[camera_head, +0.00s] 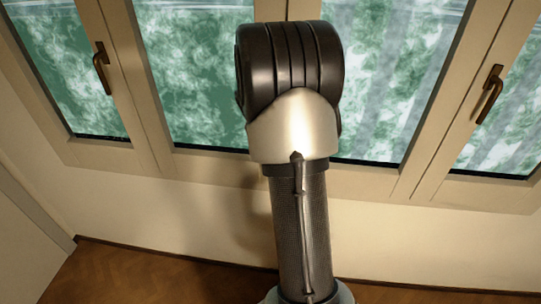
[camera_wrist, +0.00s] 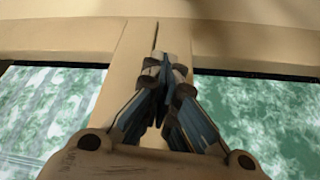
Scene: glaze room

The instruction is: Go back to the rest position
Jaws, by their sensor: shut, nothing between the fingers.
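My gripper (camera_wrist: 163,66) shows in the wrist view with its fingers drawn together and nothing between them. Behind its fingertips is the cream window frame (camera_wrist: 125,72), with glass on both sides. I cannot tell how far the fingertips are from the frame. In the head view my arm rises in front of the windows, and the gripper itself does not show there.
Windows (camera_head: 190,70) with cream frames fill the upper head view. They have dark handles at the left (camera_head: 102,68) and right (camera_head: 489,93). Below are a pale wall (camera_head: 170,220) and a brown floor (camera_head: 130,280). The visible floor is clear.

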